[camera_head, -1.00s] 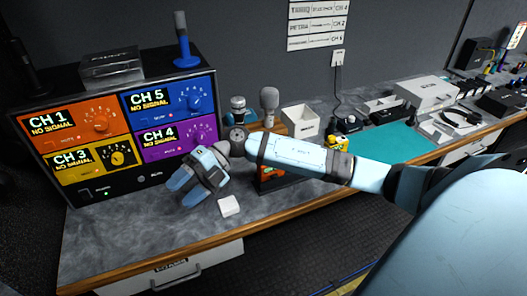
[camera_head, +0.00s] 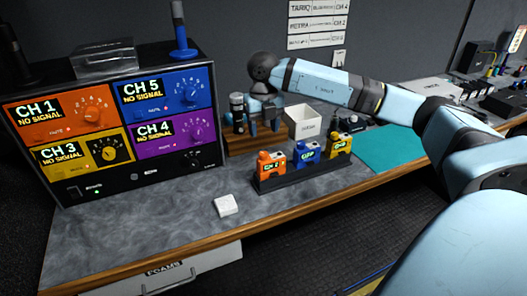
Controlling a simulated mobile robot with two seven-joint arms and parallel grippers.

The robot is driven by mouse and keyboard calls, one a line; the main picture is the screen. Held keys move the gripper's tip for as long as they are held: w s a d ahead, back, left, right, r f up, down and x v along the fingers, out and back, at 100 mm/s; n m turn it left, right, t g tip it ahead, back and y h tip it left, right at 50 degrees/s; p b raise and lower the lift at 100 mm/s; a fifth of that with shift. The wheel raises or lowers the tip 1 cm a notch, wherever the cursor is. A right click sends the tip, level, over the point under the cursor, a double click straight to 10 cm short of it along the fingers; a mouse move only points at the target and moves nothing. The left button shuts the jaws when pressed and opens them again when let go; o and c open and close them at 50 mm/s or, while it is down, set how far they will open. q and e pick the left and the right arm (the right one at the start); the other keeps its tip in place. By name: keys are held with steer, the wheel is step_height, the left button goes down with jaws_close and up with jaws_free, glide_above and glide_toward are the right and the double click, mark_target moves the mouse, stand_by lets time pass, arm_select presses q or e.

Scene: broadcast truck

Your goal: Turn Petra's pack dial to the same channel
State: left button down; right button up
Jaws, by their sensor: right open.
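The receiver rack (camera_head: 120,182) at the left has an orange CH 1 panel, a blue CH 5 panel, a yellow CH 3 panel and a purple CH 4 panel. All read NO SIGNAL. Each panel has a dial. Three small packs stand in a dark holder (camera_head: 300,178): an orange pack (camera_head: 272,165), a blue pack (camera_head: 307,152) that seems to read OFF, and a yellow pack (camera_head: 339,145). Which is Petra's I cannot tell. My right gripper (camera_head: 265,128) is open, pointing down behind the orange pack, at the microphone stand. My left gripper is out of view.
A wall sign (camera_head: 318,23) lists names and channels in small print. A grey microphone (camera_head: 237,106) stands left of my right gripper. A white box (camera_head: 303,123) is behind the packs. A small white block (camera_head: 226,205) lies on the counter, whose front left is clear.

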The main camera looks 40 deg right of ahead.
mark_target(263, 153)
step_height(263, 153, down, 8)
steer(key=shift+f, duration=0.15)
stand_by(0.3)
steer(key=c, duration=0.9)
